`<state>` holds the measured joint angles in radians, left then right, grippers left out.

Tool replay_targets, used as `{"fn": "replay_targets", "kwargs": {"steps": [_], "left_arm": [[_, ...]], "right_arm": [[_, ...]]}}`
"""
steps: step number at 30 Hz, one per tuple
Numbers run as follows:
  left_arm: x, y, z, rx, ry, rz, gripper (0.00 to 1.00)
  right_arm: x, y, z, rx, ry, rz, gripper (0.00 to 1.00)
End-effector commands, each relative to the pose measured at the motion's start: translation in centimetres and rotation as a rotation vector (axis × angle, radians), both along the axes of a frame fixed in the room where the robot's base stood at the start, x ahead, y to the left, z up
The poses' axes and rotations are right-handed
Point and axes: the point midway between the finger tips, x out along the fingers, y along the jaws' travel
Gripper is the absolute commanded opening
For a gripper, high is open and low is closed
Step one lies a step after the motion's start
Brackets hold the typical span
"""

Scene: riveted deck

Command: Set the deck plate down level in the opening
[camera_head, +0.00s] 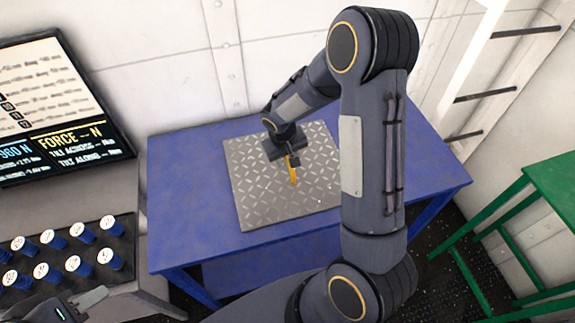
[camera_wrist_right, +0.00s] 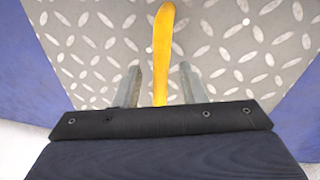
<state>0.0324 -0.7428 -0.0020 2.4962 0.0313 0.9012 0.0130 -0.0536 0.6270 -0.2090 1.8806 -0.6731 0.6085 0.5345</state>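The deck plate (camera_head: 250,196), grey metal with a raised diamond tread, lies flat on the blue table in the head view. It fills much of the right wrist view (camera_wrist_right: 100,45). A yellow handle (camera_head: 292,172) stands on it. My right gripper (camera_head: 290,158) is over the plate at the handle. In the right wrist view its two fingers (camera_wrist_right: 160,88) stand apart on either side of the handle (camera_wrist_right: 163,40), with a gap on each side. My left gripper (camera_head: 88,303) is partly in view at the lower left, away from the plate. I see no opening.
The blue table (camera_head: 190,165) has bare top around the plate. A screen (camera_head: 60,105) reading force and tilt stands at the left, above a rack of several blue-and-white canisters (camera_head: 75,262). A green stand (camera_head: 555,180) is at the right. My right arm hides part of the table.

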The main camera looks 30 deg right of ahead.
Motion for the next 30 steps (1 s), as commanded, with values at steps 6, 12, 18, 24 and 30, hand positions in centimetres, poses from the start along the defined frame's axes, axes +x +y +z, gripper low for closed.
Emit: {"fn": "replay_targets", "kwargs": {"steps": [6, 12, 18, 24, 30], "left_arm": [[0.0, -0.01, 0.04, 0.0, 0.0, 0.0, 0.35], [0.0, 0.0, 0.03, 0.0, 0.0, 0.0, 0.35], [0.0, -0.01, 0.04, 0.0, 0.0, 0.0, 0.35], [0.0, -0.01, 0.04, 0.0, 0.0, 0.0, 0.35], [-0.01, 0.0, 0.04, 0.0, 0.0, 0.0, 0.35]], "right_arm": [[0.08, -0.05, -0.43, 0.001, -0.002, 0.0, 0.38], [0.07, -0.03, -0.41, 0.001, -0.002, 0.0, 0.2], [0.06, -0.03, -0.4, 0.001, -0.002, 0.001, 0.0], [0.06, -0.02, -0.38, 0.001, -0.002, 0.002, 0.0], [0.05, -0.01, -0.37, 0.001, -0.001, 0.002, 0.0]]}}
